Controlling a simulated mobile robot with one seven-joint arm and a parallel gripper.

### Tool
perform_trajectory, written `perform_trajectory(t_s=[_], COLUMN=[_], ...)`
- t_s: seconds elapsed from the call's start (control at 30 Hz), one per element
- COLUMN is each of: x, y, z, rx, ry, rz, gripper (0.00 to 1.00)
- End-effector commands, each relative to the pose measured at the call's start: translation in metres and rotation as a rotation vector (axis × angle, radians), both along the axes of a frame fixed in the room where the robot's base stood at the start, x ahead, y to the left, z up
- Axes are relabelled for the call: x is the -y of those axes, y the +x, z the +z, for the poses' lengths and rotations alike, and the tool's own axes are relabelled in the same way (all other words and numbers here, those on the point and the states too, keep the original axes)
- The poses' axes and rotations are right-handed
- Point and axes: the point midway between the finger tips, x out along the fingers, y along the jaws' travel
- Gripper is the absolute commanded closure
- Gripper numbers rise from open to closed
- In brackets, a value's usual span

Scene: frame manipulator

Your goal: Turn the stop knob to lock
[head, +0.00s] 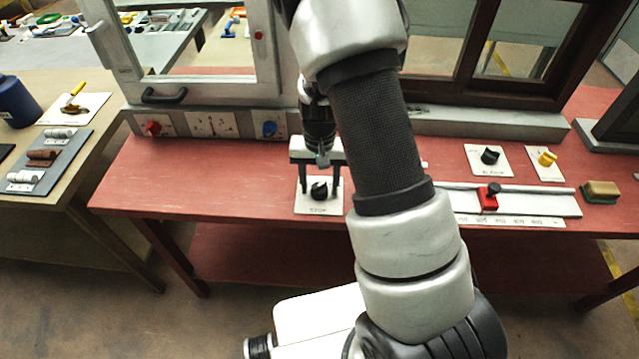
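The stop knob (319,190) is a small black knob on a white plate (321,208) with lettering along its front edge that looks like "STOP". The plate lies on the red table near its front edge. My gripper (319,187) points down over this plate. Its two dark fingers are spread apart, one to the left and one to the right of the knob. I cannot tell whether the fingers touch the knob or how high their tips are above the plate. The knob's exact angle is too small to read.
My arm hides the table's middle. To the right are a black knob (489,156), a yellow knob (546,158), a red slider (489,197) on a white rail and a sponge-like block (600,192).

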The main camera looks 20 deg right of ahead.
Motion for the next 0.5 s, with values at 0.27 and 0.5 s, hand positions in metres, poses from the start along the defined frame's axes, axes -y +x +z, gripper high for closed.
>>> perform_trajectory(t_s=[0.27,0.5], x=[0.0000,-0.0001], y=[0.0000,-0.0001], z=[0.0003,-0.0006], rx=[0.000,0.000], ry=[0.000,0.000], rz=[0.000,0.035], gripper=[0.88,0.88])
